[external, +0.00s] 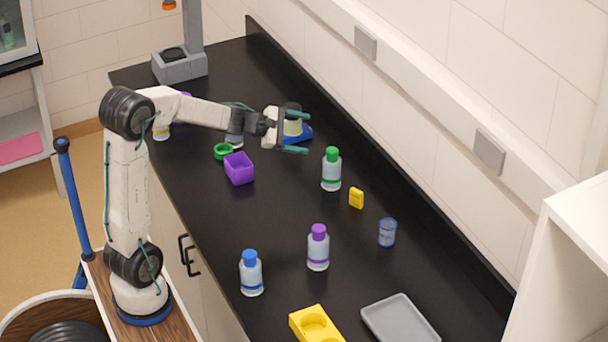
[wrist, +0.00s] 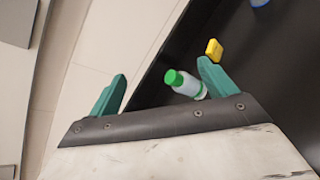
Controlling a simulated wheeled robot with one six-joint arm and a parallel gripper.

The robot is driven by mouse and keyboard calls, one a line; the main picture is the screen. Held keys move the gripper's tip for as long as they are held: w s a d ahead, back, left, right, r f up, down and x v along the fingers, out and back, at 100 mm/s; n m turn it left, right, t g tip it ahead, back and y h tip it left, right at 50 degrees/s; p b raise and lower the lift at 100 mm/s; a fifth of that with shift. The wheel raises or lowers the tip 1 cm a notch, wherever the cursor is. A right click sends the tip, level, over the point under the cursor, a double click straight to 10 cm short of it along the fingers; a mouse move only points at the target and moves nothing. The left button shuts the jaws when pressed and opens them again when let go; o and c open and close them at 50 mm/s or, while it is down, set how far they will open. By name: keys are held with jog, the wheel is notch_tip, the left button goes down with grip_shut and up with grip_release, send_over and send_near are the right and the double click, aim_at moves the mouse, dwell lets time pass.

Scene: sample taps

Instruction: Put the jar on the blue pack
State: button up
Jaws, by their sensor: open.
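The jar (external: 292,127), pale yellow-green with a dark top, stands upright at the far part of the counter in the external view. It appears to rest on the blue pack (external: 304,134), whose blue edge shows beneath and to the right of it. My gripper (external: 294,130) is open in front of the jar in that view and partly covers it. In the wrist view my gripper's (wrist: 162,72) teal fingers are apart with nothing held between them. Neither the jar nor the blue pack shows in the wrist view.
A green-capped bottle (external: 331,170) and a yellow block (external: 356,198) stand right of my gripper. A purple bin (external: 239,169) and green ring (external: 223,152) lie nearer. More bottles, a blue cup (external: 387,232) and a grey tray (external: 400,318) are farther right. The wall bounds the counter.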

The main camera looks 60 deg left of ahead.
jog(key=s+d+r+m+g+h, duration=0.1)
jog(key=s+d+m+g+h, duration=0.1)
jog(key=s+d+m, duration=0.4)
jog(key=s+d+r+m+g+h, duration=0.1)
jog(key=s+d+m+g+h, duration=0.15)
jog(key=d, duration=0.55)
jog(key=s+d+f+m+g+y, duration=0.1)
jog(key=s+d+m+g, duration=0.1)
jog(key=s+d+m, duration=0.3)
jog(key=s+d+f+m+g, duration=0.1)
jog(key=s+d+m+g, duration=0.15)
jog(key=s, duration=0.55)
jog(key=s+a+f+m+g+y, duration=0.1)
jog(key=s+a+m+y, duration=0.1)
jog(key=s, duration=0.3)
jog(key=s+a+f+m+g+y, duration=0.1)
jog(key=s+a+f+m+y, duration=0.1)
jog(key=s+m, duration=0.2)
jog(key=s+a+f+m+g+y, duration=0.1)
jog(key=s+a+f+m+y, duration=0.1)
jog(key=s, duration=0.6)
jog(key=shift+m+y, duration=0.55)
jog(key=shift+m, duration=0.15)
